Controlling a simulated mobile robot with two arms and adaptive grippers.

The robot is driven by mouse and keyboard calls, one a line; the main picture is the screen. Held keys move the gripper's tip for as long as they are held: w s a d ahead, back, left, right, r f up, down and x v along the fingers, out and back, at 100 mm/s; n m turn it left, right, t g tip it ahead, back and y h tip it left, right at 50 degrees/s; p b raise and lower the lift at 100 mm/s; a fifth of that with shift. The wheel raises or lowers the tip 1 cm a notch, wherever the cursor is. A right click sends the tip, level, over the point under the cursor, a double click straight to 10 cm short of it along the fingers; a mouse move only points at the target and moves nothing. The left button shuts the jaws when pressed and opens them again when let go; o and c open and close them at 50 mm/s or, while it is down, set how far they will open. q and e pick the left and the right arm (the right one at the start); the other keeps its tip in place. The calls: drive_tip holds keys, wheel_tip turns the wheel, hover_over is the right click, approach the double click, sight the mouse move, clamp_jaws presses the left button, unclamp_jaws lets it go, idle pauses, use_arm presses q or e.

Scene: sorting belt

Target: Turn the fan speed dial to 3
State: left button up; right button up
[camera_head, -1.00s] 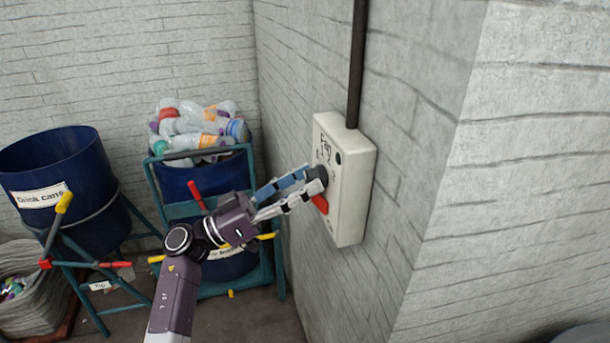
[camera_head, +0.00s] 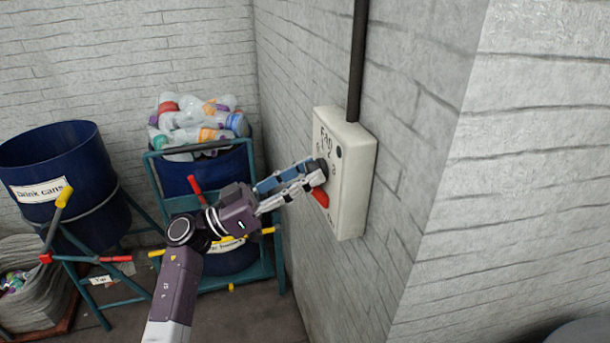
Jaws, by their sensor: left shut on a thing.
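The white fan control box (camera_head: 355,190) is fixed to the grey brick wall, with "Fan" lettering and some numbers on its front. My left gripper (camera_head: 318,170) reaches in from the left and is shut on the dark fan speed dial (camera_head: 323,168). The fingers cover most of the dial, so its pointer and setting cannot be read. A red part (camera_head: 320,197) shows on the box just below the fingers. My right gripper is not in view.
A dark pipe (camera_head: 357,60) runs up from the box. A blue "Drink cans" bin (camera_head: 60,165) and a blue bin full of plastic bottles (camera_head: 190,178) stand in teal frames to the left. The wall corner juts out at right.

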use_arm(q)
drive_tip(key=shift+w+r+m+g+y+b, duration=0.1)
drive_tip(key=shift+m+g+y+b, duration=1)
drive_tip(key=shift+m+b, duration=2.3)
drive_tip(key=shift+m+g+y+b, duration=0.55)
drive_tip(key=shift+m+g+b, duration=0.8)
drive_tip(key=shift+m, duration=4.3)
drive_tip(key=shift+w+r+m+g+y+b, duration=0.1)
drive_tip(key=shift+m+g+y+b, duration=1.25)
drive_tip(key=shift+m, duration=3.2)
drive_tip(key=shift+s+h+b, duration=0.1)
drive_tip(key=shift+h+b, duration=0.3)
drive_tip(key=shift+b, duration=0.3)
drive_tip(key=o, duration=1)
drive_tip(key=a, duration=0.4)
drive_tip(key=a+r, duration=0.1)
drive_tip(key=a, duration=0.3)
drive_tip(key=a+r, duration=0.1)
drive_tip(key=a, duration=0.3)
drive_tip(key=shift+w, duration=0.3)
